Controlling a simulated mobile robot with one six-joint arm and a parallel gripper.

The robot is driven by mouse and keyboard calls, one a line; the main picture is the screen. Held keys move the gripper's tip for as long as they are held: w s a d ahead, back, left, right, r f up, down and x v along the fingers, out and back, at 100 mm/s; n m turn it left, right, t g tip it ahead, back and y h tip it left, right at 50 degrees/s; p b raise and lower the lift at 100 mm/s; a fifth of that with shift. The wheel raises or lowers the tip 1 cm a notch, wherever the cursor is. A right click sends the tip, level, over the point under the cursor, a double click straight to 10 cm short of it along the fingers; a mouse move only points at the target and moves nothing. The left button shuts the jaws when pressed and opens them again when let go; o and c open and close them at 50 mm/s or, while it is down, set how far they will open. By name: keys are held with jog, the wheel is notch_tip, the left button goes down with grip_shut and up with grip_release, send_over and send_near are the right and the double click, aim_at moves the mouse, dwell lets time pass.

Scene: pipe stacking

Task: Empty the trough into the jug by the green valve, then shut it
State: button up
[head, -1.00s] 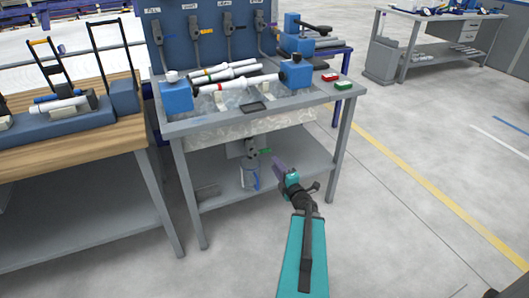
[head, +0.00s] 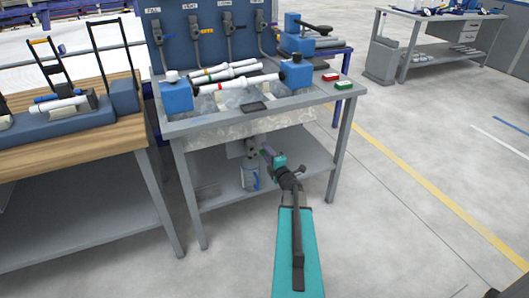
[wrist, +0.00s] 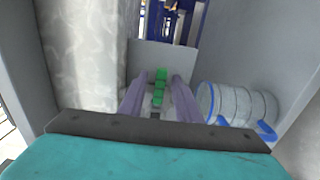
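The trough (head: 235,131) with translucent, mottled walls is set in the grey bench; its underside fills the left of the wrist view (wrist: 85,50). The green valve handle (wrist: 160,88) lies between my gripper's two purple fingers in the wrist view. In the head view it is hidden behind my gripper. The clear jug (head: 249,178) with a blue handle stands on the lower shelf below the valve; it also shows right of the fingers in the wrist view (wrist: 232,104). My gripper (head: 265,152) is open under the bench top, with its fingers apart around the handle; contact cannot be told.
White pipes (head: 240,83) lie across the bench between two blue blocks. A bench leg (head: 340,137) stands right of my gripper. The lower shelf (head: 300,160) is mostly clear.

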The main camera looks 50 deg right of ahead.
jog(key=shift+w+d, duration=0.2)
jog(key=shift+w, duration=0.25)
